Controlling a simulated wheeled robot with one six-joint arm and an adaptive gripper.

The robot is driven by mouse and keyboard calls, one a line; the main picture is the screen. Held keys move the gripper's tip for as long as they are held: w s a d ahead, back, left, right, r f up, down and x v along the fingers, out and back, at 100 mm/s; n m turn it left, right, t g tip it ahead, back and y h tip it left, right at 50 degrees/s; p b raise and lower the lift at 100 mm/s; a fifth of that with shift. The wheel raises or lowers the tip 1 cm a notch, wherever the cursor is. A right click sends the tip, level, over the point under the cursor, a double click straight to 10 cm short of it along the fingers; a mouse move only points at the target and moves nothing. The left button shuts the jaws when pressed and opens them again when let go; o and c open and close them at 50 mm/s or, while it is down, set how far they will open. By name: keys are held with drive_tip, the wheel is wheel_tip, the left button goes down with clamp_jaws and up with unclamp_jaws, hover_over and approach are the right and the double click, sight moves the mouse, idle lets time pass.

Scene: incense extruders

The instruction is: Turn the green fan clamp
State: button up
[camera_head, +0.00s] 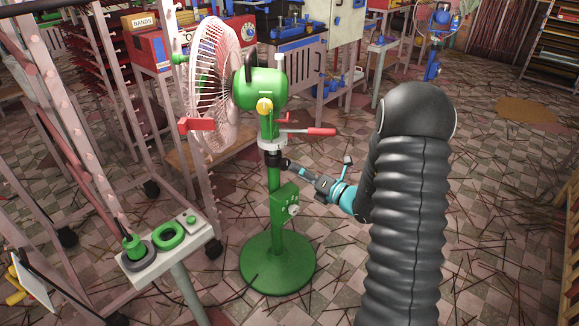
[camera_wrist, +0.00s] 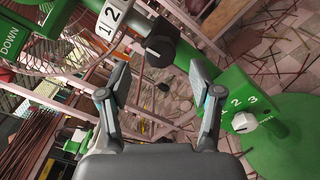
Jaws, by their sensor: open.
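The green fan (camera_head: 260,88) stands upright on a round green base (camera_head: 278,264). Its clamp (camera_head: 273,158) is a black collar on the pole below the white ring, with a black knob facing my gripper. In the wrist view the clamp's knob (camera_wrist: 158,51) shows just beyond the space between my fingertips. My gripper (camera_head: 303,174) is at about clamp height, right of the pole. In the wrist view its two fingers (camera_wrist: 160,80) are spread apart with nothing between them. Fingers and knob look apart.
A lever with a red handle (camera_head: 320,131) sticks out above the clamp. A green switch box with a white dial (camera_head: 293,209) is on the pole below. A small stand with green controls (camera_head: 166,250) is at the left, near pale racks. Thin sticks litter the floor.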

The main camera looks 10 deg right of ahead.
drive_tip(key=v, duration=0.5)
drive_tip(key=shift+s+d, duration=0.2)
drive_tip(key=shift+s, duration=0.1)
